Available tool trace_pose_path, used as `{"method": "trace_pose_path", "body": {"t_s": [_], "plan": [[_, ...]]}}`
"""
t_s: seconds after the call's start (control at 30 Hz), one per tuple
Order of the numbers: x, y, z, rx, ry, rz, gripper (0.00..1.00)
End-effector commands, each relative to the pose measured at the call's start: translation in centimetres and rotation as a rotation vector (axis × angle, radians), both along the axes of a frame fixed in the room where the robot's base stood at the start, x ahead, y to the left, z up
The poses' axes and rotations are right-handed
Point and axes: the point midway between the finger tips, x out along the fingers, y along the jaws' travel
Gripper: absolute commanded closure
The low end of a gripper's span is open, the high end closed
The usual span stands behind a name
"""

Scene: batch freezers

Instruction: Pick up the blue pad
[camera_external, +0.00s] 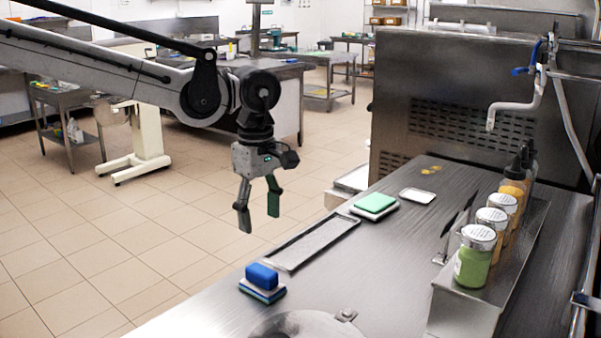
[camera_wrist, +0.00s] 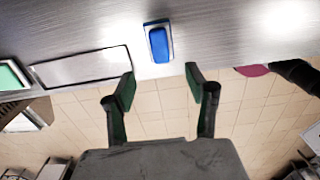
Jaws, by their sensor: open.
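The blue pad (camera_external: 262,275) lies on top of a small stack with a white layer and a darker base, near the front edge of the steel counter. It also shows in the wrist view (camera_wrist: 159,45), at the top centre, beyond my fingertips. My gripper (camera_external: 257,219) hangs in the air off the counter's left edge, above and behind the pad in the external view. In the wrist view my gripper (camera_wrist: 160,80) has its two fingers apart with nothing between them.
A shallow metal tray (camera_external: 313,242) lies along the counter edge beyond the blue pad. A green pad (camera_external: 375,202) on a white base sits farther back. Several jars (camera_external: 475,257) stand on a raised shelf at right. A round metal lid (camera_external: 300,325) is at the front.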

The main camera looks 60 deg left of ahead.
Motion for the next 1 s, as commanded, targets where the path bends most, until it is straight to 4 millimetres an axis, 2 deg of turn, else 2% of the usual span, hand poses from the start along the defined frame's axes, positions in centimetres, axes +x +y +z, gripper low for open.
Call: {"method": "trace_pose_path", "body": {"t_s": [0.17,0.5,0.77,1.0], "plan": [[0.1,0.0,-2.0,0.0,0.002,0.006,0.49],[0.1,0.0,-7.6,0.0,0.001,0.005,0.49],[0.0,0.1,-9.2,0.0,0.001,0.005,0.49],[0.0,0.4,-12.2,0.0,0.001,0.005,0.49]]}}
